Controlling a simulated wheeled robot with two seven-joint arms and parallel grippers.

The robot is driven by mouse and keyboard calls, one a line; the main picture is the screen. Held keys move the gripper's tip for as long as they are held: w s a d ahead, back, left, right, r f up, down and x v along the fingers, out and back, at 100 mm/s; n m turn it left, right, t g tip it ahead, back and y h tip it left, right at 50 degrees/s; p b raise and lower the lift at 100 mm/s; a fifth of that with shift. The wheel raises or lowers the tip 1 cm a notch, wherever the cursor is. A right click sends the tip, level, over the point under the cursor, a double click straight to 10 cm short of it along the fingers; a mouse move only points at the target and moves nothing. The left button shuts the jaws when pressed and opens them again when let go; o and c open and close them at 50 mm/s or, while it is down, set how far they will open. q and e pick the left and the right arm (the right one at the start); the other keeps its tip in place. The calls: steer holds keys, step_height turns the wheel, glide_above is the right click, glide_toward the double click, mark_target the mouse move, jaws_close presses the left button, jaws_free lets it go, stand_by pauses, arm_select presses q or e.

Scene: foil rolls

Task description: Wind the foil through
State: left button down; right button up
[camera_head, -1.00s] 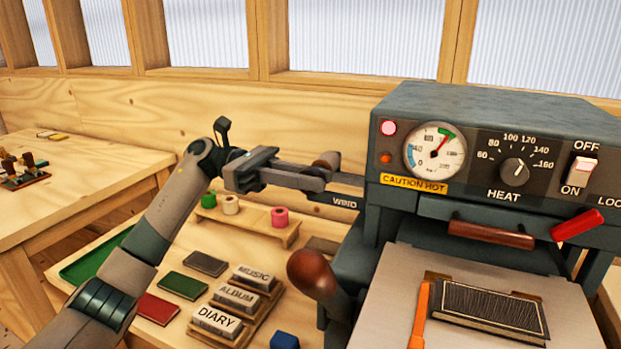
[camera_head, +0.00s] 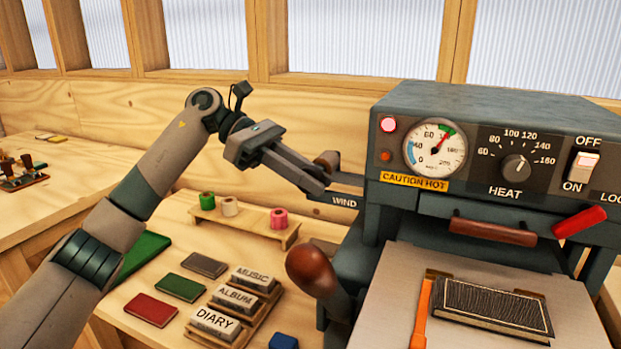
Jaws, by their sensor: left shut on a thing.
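The grey hot-foil press (camera_head: 480,112) stands at the right, its gauge needle in the green band. A crank arm marked WIND (camera_head: 345,202) sticks out from its left side, with a brown knob (camera_head: 327,160) at its end. My left gripper (camera_head: 322,182) is shut on the crank's knob end, with its fingers sloping down to the right; they hide part of it. No foil strip shows in the press from here. My right gripper is out of view.
A dark book (camera_head: 492,308) lies on the press bed (camera_head: 385,310) beside an orange strip (camera_head: 421,310). A brown-knobbed lever (camera_head: 310,270) stands at the press's left front. Type blocks DIARY (camera_head: 215,322), ALBUM and MUSIC sit in a wooden holder, with coloured covers to their left.

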arm_select(q)
steer(key=shift+t+y, duration=0.3)
steer(key=shift+y, duration=0.6)
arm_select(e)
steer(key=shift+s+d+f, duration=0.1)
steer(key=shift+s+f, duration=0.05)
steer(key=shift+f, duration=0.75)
arm_select(q)
steer(key=c, duration=1.6)
jaws_free()
